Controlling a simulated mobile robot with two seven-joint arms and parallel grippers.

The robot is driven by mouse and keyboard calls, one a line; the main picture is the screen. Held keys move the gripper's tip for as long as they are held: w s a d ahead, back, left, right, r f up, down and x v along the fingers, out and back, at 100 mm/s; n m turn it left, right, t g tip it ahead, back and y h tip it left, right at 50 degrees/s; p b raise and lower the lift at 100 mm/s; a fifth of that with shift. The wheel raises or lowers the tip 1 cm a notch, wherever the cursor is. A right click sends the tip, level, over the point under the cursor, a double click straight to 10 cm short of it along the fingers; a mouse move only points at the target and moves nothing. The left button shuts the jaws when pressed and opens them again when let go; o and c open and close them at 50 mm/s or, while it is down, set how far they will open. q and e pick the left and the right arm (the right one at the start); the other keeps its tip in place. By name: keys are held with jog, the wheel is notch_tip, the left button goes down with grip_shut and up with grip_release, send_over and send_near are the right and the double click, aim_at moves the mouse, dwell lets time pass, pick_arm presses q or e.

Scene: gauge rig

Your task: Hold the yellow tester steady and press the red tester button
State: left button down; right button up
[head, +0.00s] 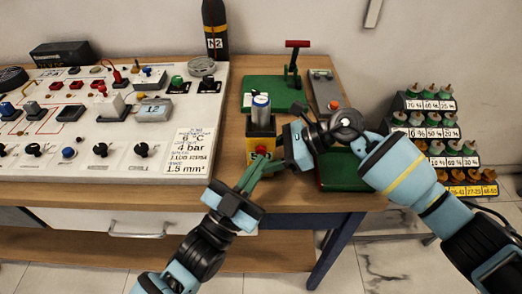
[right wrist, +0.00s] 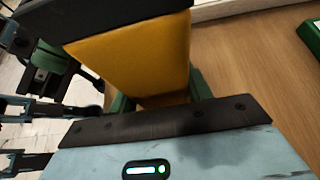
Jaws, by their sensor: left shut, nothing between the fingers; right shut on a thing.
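The yellow tester (head: 262,134) stands upright near the front edge of the wooden bench, with a grey cylinder (head: 261,108) on top. My right gripper (head: 284,143) reaches it from the right and is shut on it. In the right wrist view the tester's yellow side (right wrist: 140,55) fills the space between the green fingers. My left gripper (head: 255,172) is shut and empty, its green fingertips close in front of the tester's lower front. I cannot tell whether they touch it.
A white panel (head: 105,160) with knobs and switches fills the bench's left side. A green base with a red-handled lever (head: 270,94) and a grey device (head: 325,92) stand behind the tester. A green block (head: 340,174) lies beneath my right arm. A stepped bottle rack (head: 440,130) is at right.

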pick_arm(q)
jog(key=shift+s, duration=0.15)
jog(key=shift+s, duration=2.45)
jog(key=shift+f, duration=0.1)
pick_arm(e)
jog(key=o, duration=0.8)
jog(key=shift+d, duration=0.1)
jog(key=v, duration=1.2)
pick_arm(q)
jog(key=shift+d, duration=0.15)
